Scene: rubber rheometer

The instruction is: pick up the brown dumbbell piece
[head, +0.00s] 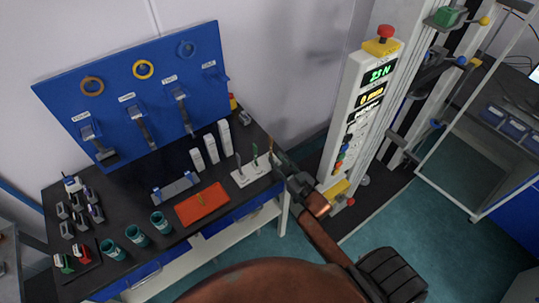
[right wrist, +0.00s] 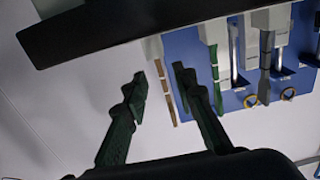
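The brown dumbbell piece (right wrist: 166,92) is a thin upright strip in the right wrist view, which shows the scene upside down. In the head view it (head: 270,146) stands at the right end of the small white holder (head: 249,175), near my gripper's tips. My right gripper (head: 277,160) is open and empty at the table's right edge. In the right wrist view its two dark fingers (right wrist: 160,88) appear on either side of the brown piece; the exact depth gap is unclear. A green piece (right wrist: 214,66) and a dark grey piece (right wrist: 265,66) stand beside it. My left gripper is out of view.
An orange mat (head: 190,212) and several white blocks (head: 211,148) are near the holder. Teal cups (head: 160,222) stand farther left. A blue tool board (head: 110,82) rises behind. A tall white test machine (head: 352,110) with a red button stands to the right.

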